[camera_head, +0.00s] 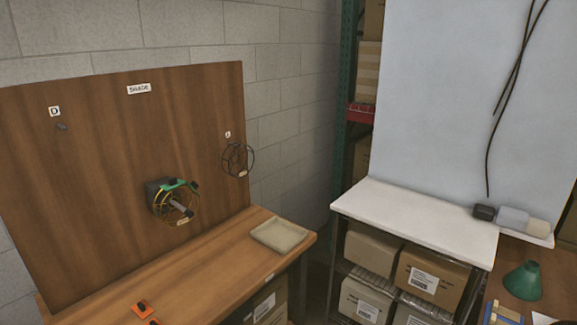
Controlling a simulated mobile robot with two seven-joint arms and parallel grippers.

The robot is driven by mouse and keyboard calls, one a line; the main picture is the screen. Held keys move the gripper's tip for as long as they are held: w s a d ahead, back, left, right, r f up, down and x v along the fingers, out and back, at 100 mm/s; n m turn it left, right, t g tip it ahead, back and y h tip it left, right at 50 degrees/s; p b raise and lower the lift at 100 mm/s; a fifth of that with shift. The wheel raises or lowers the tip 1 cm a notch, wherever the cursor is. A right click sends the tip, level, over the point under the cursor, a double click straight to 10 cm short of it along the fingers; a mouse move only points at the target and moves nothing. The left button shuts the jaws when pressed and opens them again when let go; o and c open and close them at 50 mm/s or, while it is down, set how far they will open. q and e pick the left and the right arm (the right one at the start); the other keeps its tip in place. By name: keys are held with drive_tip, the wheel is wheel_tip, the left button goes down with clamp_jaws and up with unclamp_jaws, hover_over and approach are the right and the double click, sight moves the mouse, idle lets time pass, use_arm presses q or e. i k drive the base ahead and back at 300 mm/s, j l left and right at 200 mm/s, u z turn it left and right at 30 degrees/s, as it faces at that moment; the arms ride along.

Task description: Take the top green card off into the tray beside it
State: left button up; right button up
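A small green piece (178,185), perhaps the green card, shows at a dark grey box (154,194) on the brown wooden board. It is too small to tell whether it is one card or a stack. A yellow wire ring frame (163,211) and a grey stub stand in front of the box and partly cover it. A shallow beige tray (279,235) lies on the wooden bench to the right of the box and lower; it looks empty. Neither of my grippers shows in the head view.
A black wire ring (237,160) hangs on the board's right. Orange-and-black pieces (141,309) lie at the front of the wooden bench (215,270). A white-topped shelf (420,220) with cartons stands right, across a gap. A green lamp shade (523,281) sits lower right.

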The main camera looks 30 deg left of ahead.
sight(173, 183)
drive_tip(key=u, duration=0.4)
drive_tip(key=i+j+u, duration=0.1)
drive_tip(key=u, duration=0.65)
drive_tip(key=i+u, duration=0.15)
drive_tip(key=u, duration=0.25)
drive_tip(key=i+l+u, duration=0.45)
drive_tip(key=i+l, duration=0.1)
drive_tip(key=l, duration=0.05)
